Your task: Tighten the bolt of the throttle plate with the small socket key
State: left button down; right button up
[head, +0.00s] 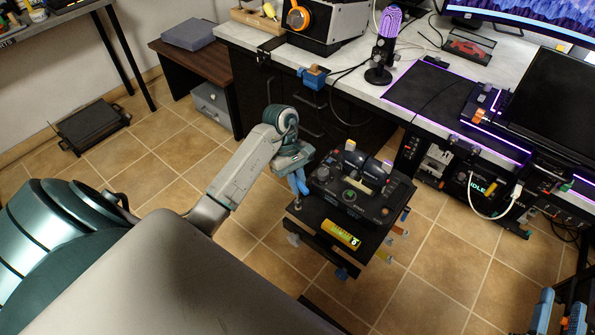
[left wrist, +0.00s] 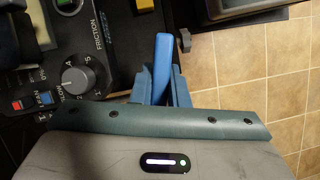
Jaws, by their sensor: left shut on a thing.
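The throttle unit (head: 350,195) sits on a black plate (head: 310,222) on a small stand in the middle of the head view. My left gripper (head: 298,180) is at the plate's left edge, shut on a blue-handled tool, seemingly the small socket key (left wrist: 162,60). The handle stands between the fingers in the left wrist view, beside the throttle panel (left wrist: 100,50). The key's tip and the bolt cannot be made out clearly, so I cannot tell whether they touch.
A yellow-green labelled item (head: 341,235) lies on the plate's front. Several coloured tools hang at the stand's right side. The desk (head: 400,95) with screen and microphone (head: 384,45) is behind. Tiled floor (head: 440,270) is free between stand and right gripper.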

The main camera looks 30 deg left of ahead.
pick_arm(q)
jog(key=shift+r+p, duration=1.25)
jog(key=shift+r, duration=0.2)
